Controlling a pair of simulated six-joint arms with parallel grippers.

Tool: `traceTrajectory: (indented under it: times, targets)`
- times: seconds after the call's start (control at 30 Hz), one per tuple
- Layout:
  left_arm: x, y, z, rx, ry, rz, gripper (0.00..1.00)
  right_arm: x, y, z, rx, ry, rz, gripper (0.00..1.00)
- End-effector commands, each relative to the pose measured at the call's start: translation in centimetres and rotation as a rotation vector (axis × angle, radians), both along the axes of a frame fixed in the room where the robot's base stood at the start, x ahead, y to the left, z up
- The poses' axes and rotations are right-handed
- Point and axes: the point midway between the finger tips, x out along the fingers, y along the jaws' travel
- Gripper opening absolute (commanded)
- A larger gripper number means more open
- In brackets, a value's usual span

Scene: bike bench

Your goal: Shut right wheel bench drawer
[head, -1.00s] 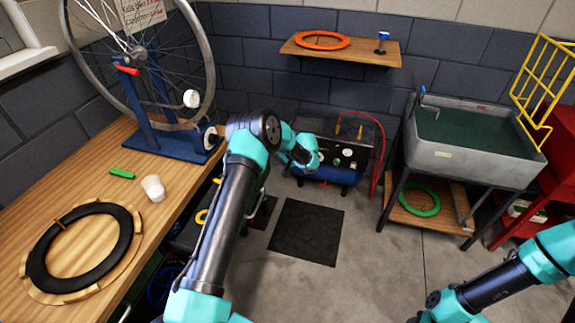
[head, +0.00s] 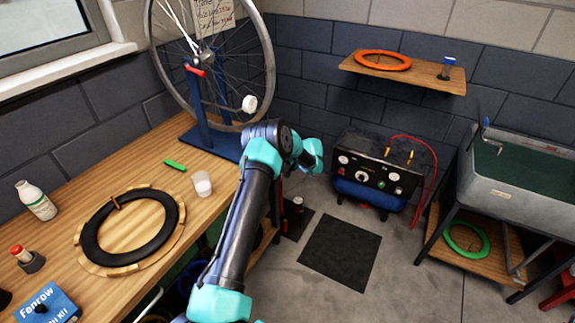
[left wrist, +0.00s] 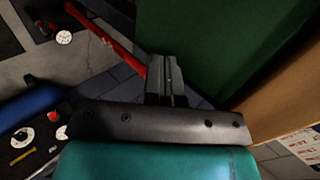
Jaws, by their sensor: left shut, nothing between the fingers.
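The wooden wheel bench (head: 60,245) runs along the left of the head view, with a bicycle wheel in a blue stand (head: 205,135) on its far end. My left arm crosses in front of the bench's right part and hides most of its front, so I cannot tell how far the right drawer stands out. My left gripper (left wrist: 166,82) is shut and empty in the left wrist view. It is beside a dark green panel (left wrist: 225,40), which I cannot identify surely as the drawer. Its fingertips are hidden in the head view. My right gripper is out of view.
A black tyre ring (head: 88,240), a white cup (head: 201,184) and a green stick (head: 175,165) lie on the bench. A compressor-like unit (head: 375,180) stands by the back wall, beyond a dark floor mat (head: 340,252). A grey sink (head: 500,205) is at right.

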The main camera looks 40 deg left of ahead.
Motion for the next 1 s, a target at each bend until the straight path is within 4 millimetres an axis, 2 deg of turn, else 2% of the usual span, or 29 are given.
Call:
traceTrajectory:
  times: [0.47,0.57,0.73,1.0]
  targets:
    - [0.1,-0.6,0.0,0.000,0.000,-0.001,0.00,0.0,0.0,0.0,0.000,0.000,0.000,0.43]
    - [0.4,-1.6,0.0,0.000,0.001,-0.002,0.00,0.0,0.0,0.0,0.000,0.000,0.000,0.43]
    - [1.0,-4.4,0.0,-0.001,0.000,-0.006,0.00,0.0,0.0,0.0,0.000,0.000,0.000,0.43]
    - [1.6,-8.1,3.8,0.001,-0.002,-0.005,0.00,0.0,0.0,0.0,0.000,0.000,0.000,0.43]
